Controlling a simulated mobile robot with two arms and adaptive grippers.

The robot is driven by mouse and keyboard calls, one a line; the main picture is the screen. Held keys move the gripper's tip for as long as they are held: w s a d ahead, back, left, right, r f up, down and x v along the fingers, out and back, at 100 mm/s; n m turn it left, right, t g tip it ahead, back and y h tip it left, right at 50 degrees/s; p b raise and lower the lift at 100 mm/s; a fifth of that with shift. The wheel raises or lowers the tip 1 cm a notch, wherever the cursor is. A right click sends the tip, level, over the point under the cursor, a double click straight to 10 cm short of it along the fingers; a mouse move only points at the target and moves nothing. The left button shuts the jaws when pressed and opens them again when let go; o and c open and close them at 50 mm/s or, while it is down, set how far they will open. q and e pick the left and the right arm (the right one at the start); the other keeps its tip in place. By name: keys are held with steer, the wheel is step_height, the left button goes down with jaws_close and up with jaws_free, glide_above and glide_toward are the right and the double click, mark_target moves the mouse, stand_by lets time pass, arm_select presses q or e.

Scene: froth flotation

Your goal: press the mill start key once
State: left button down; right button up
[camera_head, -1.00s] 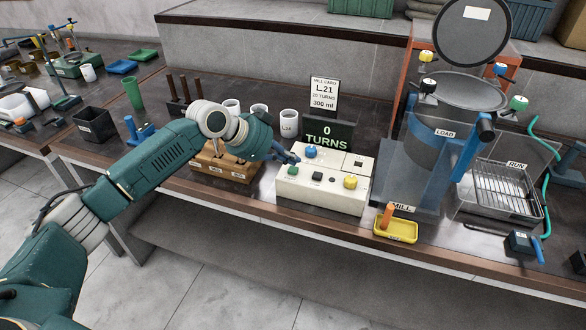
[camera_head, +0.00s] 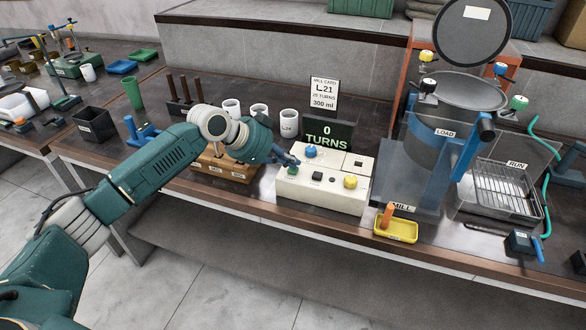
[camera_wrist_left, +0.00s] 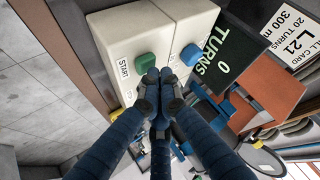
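In the left wrist view the green key (camera_wrist_left: 145,64) sits beside the word START. The display (camera_head: 327,135) behind the box reads 0 TURNS. My left gripper (camera_head: 295,163) is at the box's left end, just above the green key. In the left wrist view its fingertips (camera_wrist_left: 158,76) are together and empty, overlapping the key's edge; I cannot tell whether they touch it. My right gripper is out of view.
A yellow tray (camera_head: 403,236) lies at the front edge. A card (camera_head: 323,94) reads L21, 20 TURNS, 300 ml.

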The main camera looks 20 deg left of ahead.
mark_target(291, 169)
arm_select(q)
steer(key=shift+f, duration=0.5)
stand_by(0.4)
steer(key=shift+r+p, duration=0.75)
steer(key=shift+r, duration=0.2)
step_height(291, 169, up, 5)
steer(key=p, duration=0.4)
steer(key=shift+r, duration=0.1)
stand_by(0.5)
